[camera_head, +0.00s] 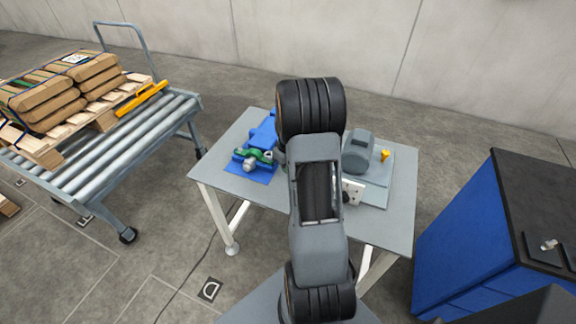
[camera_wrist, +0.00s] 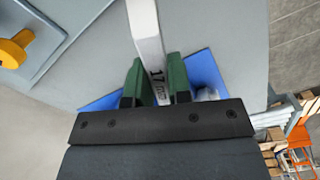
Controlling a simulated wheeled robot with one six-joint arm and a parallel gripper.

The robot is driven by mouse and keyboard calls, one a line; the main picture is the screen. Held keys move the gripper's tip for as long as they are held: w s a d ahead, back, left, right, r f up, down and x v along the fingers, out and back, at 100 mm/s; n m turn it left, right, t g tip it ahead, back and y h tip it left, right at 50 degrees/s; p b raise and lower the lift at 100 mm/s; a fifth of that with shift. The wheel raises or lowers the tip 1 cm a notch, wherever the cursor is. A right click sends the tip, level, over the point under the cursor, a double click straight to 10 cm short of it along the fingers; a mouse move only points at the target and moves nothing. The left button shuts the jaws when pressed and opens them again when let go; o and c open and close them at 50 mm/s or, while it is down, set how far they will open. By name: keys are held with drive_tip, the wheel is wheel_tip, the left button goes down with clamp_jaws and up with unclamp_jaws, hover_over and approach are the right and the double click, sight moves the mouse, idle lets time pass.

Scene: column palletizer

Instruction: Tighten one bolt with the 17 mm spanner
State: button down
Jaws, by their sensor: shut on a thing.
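My gripper (camera_wrist: 154,78), with green finger pads, is shut on the handle of a pale spanner (camera_wrist: 147,32) in the wrist view. The handle bears the marking "17 mm" between the fingers. It points away from the gripper and its far end is cut off by the top edge of the frame. A grey motor-like unit (camera_head: 358,152) stands on a plate on the right half of the table. I cannot make out a bolt in either view.
A yellow knob (camera_head: 385,155) stands beside the motor unit. A roller conveyor (camera_head: 110,135) with loaded pallet is left; a blue cabinet (camera_head: 470,240) is right.

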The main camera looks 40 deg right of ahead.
drive_tip(key=shift+f+b, duration=0.75)
drive_tip(key=shift+f, duration=0.25)
idle(1.6)
idle(0.6)
drive_tip(key=shift+a+m, duration=1.15)
drive_tip(key=shift+m, duration=0.05)
drive_tip(key=shift+w+a+m, duration=0.2)
drive_tip(key=shift+a+m, duration=0.4)
drive_tip(key=shift+m, duration=0.1)
drive_tip(key=shift+w+a+m, duration=0.15)
drive_tip(key=shift+a+m, duration=0.45)
drive_tip(key=shift+m, duration=0.1)
drive_tip(key=shift+w+a+m, duration=0.5)
drive_tip(key=shift+a+m, duration=0.3)
drive_tip(key=shift+m, duration=0.2)
drive_tip(key=shift+w+a+m, duration=0.45)
drive_tip(key=shift+a+m, duration=0.35)
drive_tip(key=shift+m, duration=0.2)
drive_tip(key=shift+w+a+m, duration=0.5)
drive_tip(key=shift+w+m, duration=0.1)
drive_tip(key=shift+m, duration=0.25)
drive_tip(key=shift+w+a+m, duration=0.5)
drive_tip(key=shift+w+m, duration=0.1)
drive_tip(key=shift+m, duration=0.25)
drive_tip(key=shift+r, duration=0.2)
drive_tip(key=shift+r+p, duration=1.05)
drive_tip(key=shift+r, duration=0.55)
